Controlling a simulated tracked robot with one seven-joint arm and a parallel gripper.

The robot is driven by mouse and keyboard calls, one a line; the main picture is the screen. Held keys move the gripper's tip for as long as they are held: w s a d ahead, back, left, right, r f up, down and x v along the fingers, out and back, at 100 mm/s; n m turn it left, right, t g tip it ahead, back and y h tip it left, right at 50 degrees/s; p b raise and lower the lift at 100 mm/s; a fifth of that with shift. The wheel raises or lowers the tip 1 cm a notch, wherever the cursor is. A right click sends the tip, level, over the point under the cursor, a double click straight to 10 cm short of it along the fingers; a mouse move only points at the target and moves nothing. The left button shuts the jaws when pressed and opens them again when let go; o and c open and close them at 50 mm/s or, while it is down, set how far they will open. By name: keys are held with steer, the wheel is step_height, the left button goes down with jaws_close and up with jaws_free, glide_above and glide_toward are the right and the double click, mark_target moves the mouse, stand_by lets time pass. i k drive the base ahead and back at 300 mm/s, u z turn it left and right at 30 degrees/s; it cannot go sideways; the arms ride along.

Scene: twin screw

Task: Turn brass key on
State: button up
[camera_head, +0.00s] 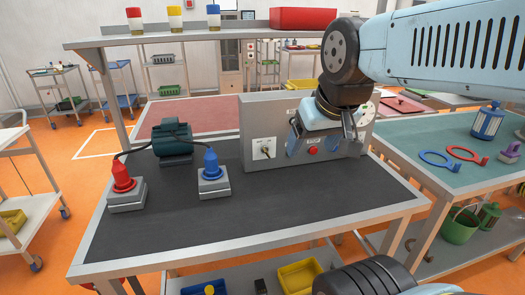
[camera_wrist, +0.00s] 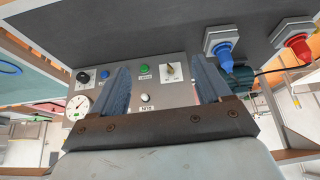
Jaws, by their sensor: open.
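The brass key (camera_head: 265,151) sits in a white square plate on the front of the grey control panel (camera_head: 259,118). In the wrist view the key (camera_wrist: 170,69) and its plate show near the right finger. My gripper (camera_head: 313,147) is in front of the panel, to the right of the key in the head view. Its blue fingers are spread apart with nothing between them. In the wrist view my gripper (camera_wrist: 160,78) faces the panel, and the key lies toward the right finger. I cannot tell whether the fingers touch the panel.
A red button (camera_head: 312,150) is on the panel near my fingers. A green button (camera_wrist: 144,71) and a gauge (camera_wrist: 77,107) are also on it. A red plug (camera_head: 122,180) and a blue plug (camera_head: 212,168) stand left on the dark tabletop (camera_head: 270,208). The front tabletop is clear.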

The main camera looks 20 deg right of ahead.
mark_target(264, 149)
steer(key=z, duration=0.75)
steer(key=k, duration=1.55)
steer(key=u, duration=1.15)
steer(key=i, duration=1)
